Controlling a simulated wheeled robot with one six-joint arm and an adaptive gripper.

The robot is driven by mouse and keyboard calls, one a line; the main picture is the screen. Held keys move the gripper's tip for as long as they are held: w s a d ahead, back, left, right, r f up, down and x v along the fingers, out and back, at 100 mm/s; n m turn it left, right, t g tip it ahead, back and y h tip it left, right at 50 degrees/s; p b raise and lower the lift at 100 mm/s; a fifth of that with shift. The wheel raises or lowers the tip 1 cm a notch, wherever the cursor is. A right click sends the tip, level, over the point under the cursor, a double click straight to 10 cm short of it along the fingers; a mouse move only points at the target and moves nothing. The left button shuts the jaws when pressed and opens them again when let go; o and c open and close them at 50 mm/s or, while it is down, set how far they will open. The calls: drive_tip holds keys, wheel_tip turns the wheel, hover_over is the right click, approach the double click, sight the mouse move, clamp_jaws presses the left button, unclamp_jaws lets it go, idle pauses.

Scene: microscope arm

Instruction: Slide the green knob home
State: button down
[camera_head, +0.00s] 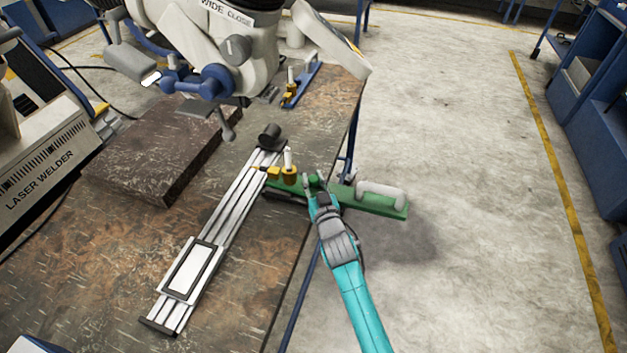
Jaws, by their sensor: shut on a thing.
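The green knob (313,181) sits on a green bar (352,205) that reaches right from the rail, past the bench edge. My gripper (314,182), on a teal arm, is shut on the knob; its fingers partly hide it. A yellow post with a white top (289,172) stands just left of the gripper, at the bar's left end. A silver rail (217,225) lies on the bench beside the bar, with a white-faced carriage (190,270) near its lower end and a black knob (270,137) at its upper end.
The brown bench (110,255) holds a dark block (155,155) and the microscope body (215,45) above. A grey handle (380,193) stands on the bar's outer end. A laser welder (45,150) is at left.

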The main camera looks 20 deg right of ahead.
drive_tip(key=c, duration=0.8)
unclamp_jaws()
drive_tip(key=shift+c, duration=0.2)
drive_tip(key=s, duration=1.2)
drive_tip(key=shift+a, duration=0.3)
drive_tip(key=s+f+g, duration=0.1)
drive_tip(key=s+f, duration=0.2)
drive_tip(key=s, duration=0.8)
drive_tip(key=s+f+g, duration=0.1)
drive_tip(key=s+f, duration=0.1)
drive_tip(key=s, duration=0.9)
drive_tip(key=s+r, duration=0.3)
drive_tip(key=s, duration=0.7)
drive_tip(key=s+r+g, duration=0.1)
drive_tip(key=s+r, duration=0.3)
drive_tip(key=s, duration=0.5)
drive_tip(key=shift+s+d+r+y, duration=0.15)
drive_tip(key=shift+s+d+y, duration=0.15)
drive_tip(key=shift+s, duration=0.1)
